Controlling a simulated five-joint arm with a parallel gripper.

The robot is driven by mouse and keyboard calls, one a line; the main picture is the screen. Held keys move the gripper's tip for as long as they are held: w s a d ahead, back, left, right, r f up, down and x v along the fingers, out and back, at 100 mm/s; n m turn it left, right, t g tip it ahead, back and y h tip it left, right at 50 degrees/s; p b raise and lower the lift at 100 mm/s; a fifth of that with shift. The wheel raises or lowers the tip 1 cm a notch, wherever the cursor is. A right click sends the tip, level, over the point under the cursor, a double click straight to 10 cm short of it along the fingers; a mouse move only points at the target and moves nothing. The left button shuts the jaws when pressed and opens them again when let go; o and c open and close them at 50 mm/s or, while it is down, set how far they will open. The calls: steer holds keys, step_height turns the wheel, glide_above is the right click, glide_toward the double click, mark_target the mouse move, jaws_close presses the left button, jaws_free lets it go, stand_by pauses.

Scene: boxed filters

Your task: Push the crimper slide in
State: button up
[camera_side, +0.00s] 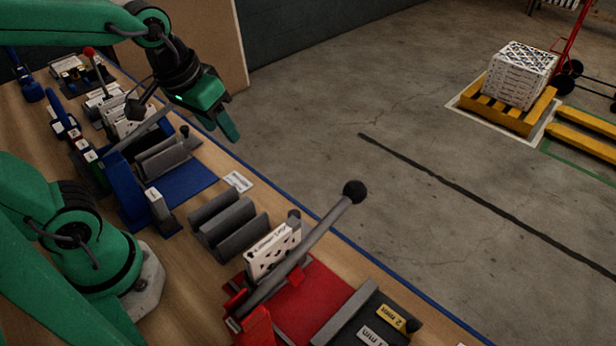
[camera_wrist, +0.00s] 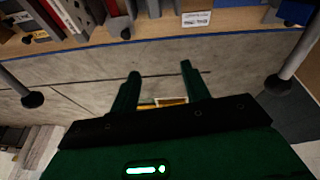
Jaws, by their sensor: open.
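My gripper (camera_side: 222,130) is in the air at the far edge of the bench, above and beyond the blue station (camera_side: 186,190). In the wrist view its two green fingers (camera_wrist: 159,70) stand apart with nothing between them. The red station (camera_side: 303,302) with a long grey lever (camera_side: 310,238) and black knob is at the near end of the bench. A white patterned filter (camera_side: 273,250) stands upright beside that lever. The blue station also has a grey lever (camera_side: 140,133), partly behind my gripper. I cannot tell for sure which part is the crimper slide.
Grey ridged blocks (camera_side: 228,222) sit between the two stations. A dark tray with yellow and white labels (camera_side: 394,318) is at the near end. Levers with black knobs (camera_wrist: 33,99) (camera_wrist: 273,82) stick out on both sides of my gripper.

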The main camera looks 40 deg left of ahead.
steer(key=shift+s+a+r+m+t, duration=0.15)
steer(key=shift+s+a+r, duration=0.15)
steer(key=shift+s, duration=0.15)
steer(key=shift+s+a+r+m+t, duration=0.2)
steer(key=shift+s+a, duration=0.1)
steer(key=shift+s, duration=0.1)
steer(key=n+g, duration=0.4)
steer(key=g, duration=0.1)
glide_above(294, 213)
step_height(294, 213, down, 13)
steer(key=shift+d+f, duration=0.1)
steer(key=shift+f, duration=0.05)
steer(key=shift+f, duration=0.1)
steer(key=shift+f, duration=3.8)
